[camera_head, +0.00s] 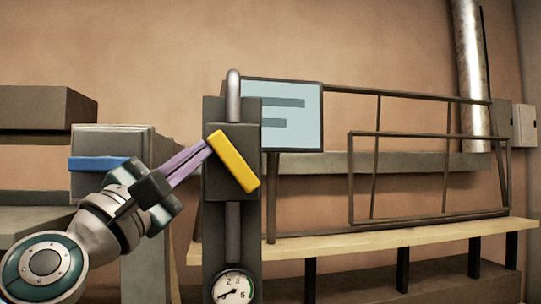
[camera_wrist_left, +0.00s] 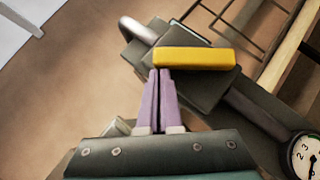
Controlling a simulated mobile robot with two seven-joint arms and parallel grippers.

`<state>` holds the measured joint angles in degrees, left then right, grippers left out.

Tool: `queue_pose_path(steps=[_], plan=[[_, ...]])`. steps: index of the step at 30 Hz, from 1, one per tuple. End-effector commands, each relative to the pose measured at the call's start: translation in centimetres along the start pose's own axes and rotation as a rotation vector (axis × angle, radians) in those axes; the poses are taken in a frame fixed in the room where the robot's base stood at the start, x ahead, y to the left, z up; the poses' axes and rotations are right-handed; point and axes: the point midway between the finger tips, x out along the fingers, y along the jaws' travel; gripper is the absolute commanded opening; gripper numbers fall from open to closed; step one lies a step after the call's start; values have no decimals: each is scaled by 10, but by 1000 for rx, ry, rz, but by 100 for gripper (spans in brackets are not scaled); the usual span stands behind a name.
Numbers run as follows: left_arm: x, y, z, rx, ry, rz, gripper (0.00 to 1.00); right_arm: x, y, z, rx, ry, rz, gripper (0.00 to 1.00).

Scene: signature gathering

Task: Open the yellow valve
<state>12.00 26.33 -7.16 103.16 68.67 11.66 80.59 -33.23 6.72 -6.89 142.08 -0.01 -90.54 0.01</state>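The yellow valve (camera_head: 234,162) is a bar-shaped handle on a dark box on an upright pipe. In the head view it slants from upper left to lower right. My left gripper (camera_head: 208,147) comes in from the left with its purple fingers close together, their tips at the handle's upper left end. In the left wrist view the handle (camera_wrist_left: 195,58) lies across the picture, and the fingertips (camera_wrist_left: 160,71) meet its left part from below. The fingers look shut with nothing visible between them. Whether the tips touch the handle is hard to tell. My right gripper is not in view.
A round gauge (camera_head: 232,287) sits below the valve on the same post. A blue-handled box (camera_head: 100,163) stands behind my left arm. A light panel (camera_head: 293,116), a metal railing (camera_head: 430,135) and a wooden bench (camera_head: 400,238) are to the right.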

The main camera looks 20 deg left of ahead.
Motion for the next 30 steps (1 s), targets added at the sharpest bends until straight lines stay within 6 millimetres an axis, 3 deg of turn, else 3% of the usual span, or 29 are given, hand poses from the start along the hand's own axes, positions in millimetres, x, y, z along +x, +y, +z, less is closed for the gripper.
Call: queue_pose_path(steps=[15,30], plan=[[20,11,16,-4,-1,3,0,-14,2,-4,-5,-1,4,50],[26,11,22,-4,0,2,0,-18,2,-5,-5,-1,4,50]])
